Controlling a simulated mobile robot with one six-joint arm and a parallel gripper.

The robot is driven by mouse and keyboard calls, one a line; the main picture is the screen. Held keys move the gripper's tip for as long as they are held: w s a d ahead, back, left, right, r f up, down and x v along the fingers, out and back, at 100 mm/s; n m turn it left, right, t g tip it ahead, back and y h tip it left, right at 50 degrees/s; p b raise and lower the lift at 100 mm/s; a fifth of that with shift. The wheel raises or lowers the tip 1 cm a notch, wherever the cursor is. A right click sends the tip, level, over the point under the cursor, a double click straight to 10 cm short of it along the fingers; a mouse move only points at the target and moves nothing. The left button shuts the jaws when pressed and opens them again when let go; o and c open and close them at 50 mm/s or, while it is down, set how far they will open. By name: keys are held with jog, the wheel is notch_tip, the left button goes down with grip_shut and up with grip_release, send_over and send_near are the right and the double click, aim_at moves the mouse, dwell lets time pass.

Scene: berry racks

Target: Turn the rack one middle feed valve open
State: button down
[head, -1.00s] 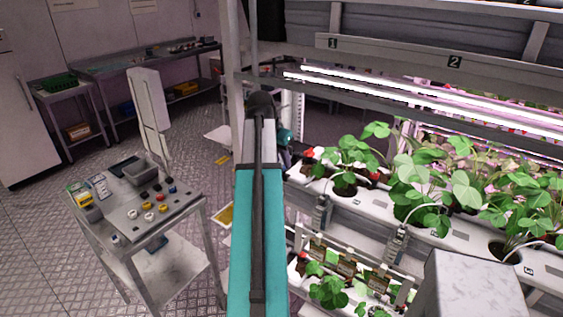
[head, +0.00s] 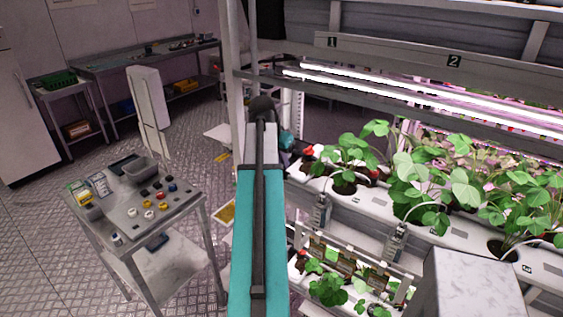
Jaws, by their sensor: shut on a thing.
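The middle shelf of the rack is a white planting channel (head: 463,235) with leafy strawberry plants. At its left end is a small red piece (head: 308,150), which may be the middle feed valve's handle; it is too small to tell which way it points. A similar small red piece (head: 301,254) shows at the left end of the lower channel. My teal arm reaches away from me to the left end of the rack. A teal wrist part shows just left of the upper red piece. My gripper's fingers are hidden behind my arm, so their contact cannot be seen.
A rack post (head: 231,60) stands left of my arm. Signs 1 (head: 331,42) and 2 (head: 454,61) mark the rack's upper beam. A metal cart (head: 188,212) with coloured knobs and a grey bin stands at left. Leaves overhang the channel. The floor between cart and bench is open.

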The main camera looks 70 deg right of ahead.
jog(key=shift+n, duration=0.5)
jog(key=n, duration=0.1)
jog(key=n+t, duration=0.1)
jog(key=n, duration=0.1)
jog(key=shift+s+t, duration=0.25)
jog(key=shift+t, duration=0.05)
jog(key=n, duration=0.2)
jog(key=n+t, duration=0.1)
jog(key=n, duration=0.1)
jog(key=shift+s+d+t, duration=0.1)
jog(key=shift+s+t, duration=0.05)
jog(key=shift+t, duration=0.15)
jog(key=n, duration=0.2)
jog(key=n+t+y, duration=0.1)
jog(key=n, duration=0.1)
jog(key=shift+s+d+n+b, duration=0.2)
jog(key=shift+n+b, duration=0.1)
jog(key=shift+n, duration=0.1)
jog(key=shift+d+n+t+y+b, duration=0.1)
jog(key=shift+n+t+y+b, duration=0.45)
jog(key=shift+n, duration=1.35)
jog(key=shift+y, duration=0.25)
jog(key=c, duration=1.8)
grip_release()
